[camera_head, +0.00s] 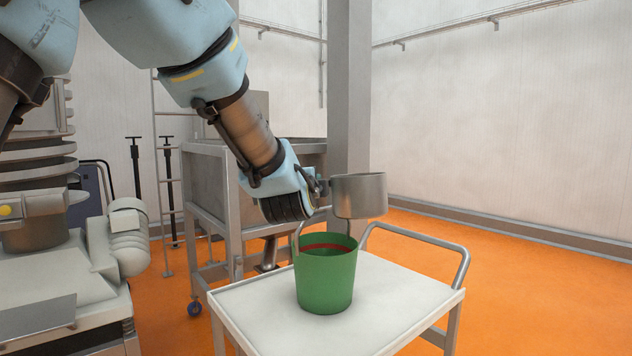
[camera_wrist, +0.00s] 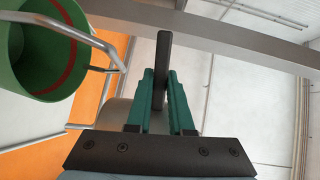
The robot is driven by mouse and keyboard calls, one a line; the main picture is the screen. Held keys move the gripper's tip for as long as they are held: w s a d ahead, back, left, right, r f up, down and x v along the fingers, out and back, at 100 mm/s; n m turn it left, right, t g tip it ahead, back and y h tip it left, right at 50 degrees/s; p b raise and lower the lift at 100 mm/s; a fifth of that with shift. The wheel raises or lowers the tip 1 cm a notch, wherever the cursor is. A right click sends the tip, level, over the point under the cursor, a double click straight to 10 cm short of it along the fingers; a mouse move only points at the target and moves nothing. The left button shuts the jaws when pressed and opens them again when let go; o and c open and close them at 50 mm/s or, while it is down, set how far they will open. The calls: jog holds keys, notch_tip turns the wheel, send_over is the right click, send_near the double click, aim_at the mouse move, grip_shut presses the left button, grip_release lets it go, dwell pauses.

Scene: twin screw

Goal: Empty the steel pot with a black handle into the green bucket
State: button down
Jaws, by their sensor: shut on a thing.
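The steel pot (camera_head: 361,197) hangs in the air above and slightly right of the green bucket (camera_head: 325,283), apart from it. The pot looks about upright, and its contents do not show. My gripper (camera_head: 318,187) is left of the pot, at its handle side. In the wrist view, the green fingers of my gripper (camera_wrist: 163,100) are shut on the pot's black handle (camera_wrist: 164,50). The bucket stands upright on a white-topped trolley, with a red band inside. It also shows at the upper left of the wrist view (camera_wrist: 32,42).
The white trolley (camera_head: 400,300) has a raised metal rail (camera_head: 425,238) at its far right side. A grey steel bin on a frame (camera_head: 205,190) stands behind the bucket, beside a grey pillar (camera_head: 349,90). The orange floor at the right is clear.

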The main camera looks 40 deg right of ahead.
jog(key=shift+s+a+r+n+g+y+p, duration=0.1)
jog(key=shift+s+r+n+g+y+p, duration=0.2)
jog(key=shift+r+n+g+p, duration=0.35)
jog(key=shift+s+d+r+n+g+y+p, duration=0.15)
jog(key=shift+r+n+g+y+p, duration=0.35)
jog(key=shift+n+p, duration=0.35)
jog(key=shift+s+a+r+n+g+y+p, duration=0.2)
jog(key=shift+r+n+g+y+p, duration=0.15)
jog(key=shift+n+g+p, duration=0.4)
jog(key=shift+s+n+g+b, duration=0.15)
jog(key=shift+n+g+b, duration=0.2)
jog(key=shift+g+b, duration=0.45)
jog(key=shift+s+r+y+b, duration=0.1)
jog(key=shift+y+b, duration=0.15)
jog(key=shift+b, duration=0.05)
jog(key=shift+f+n+b, duration=0.2)
jog(key=shift+n+b, duration=0.2)
jog(key=shift+b, duration=0.95)
jog(key=shift+s+n+g+b, duration=0.25)
jog(key=shift+n+g+b, duration=0.05)
jog(key=shift+g+b, duration=0.4)
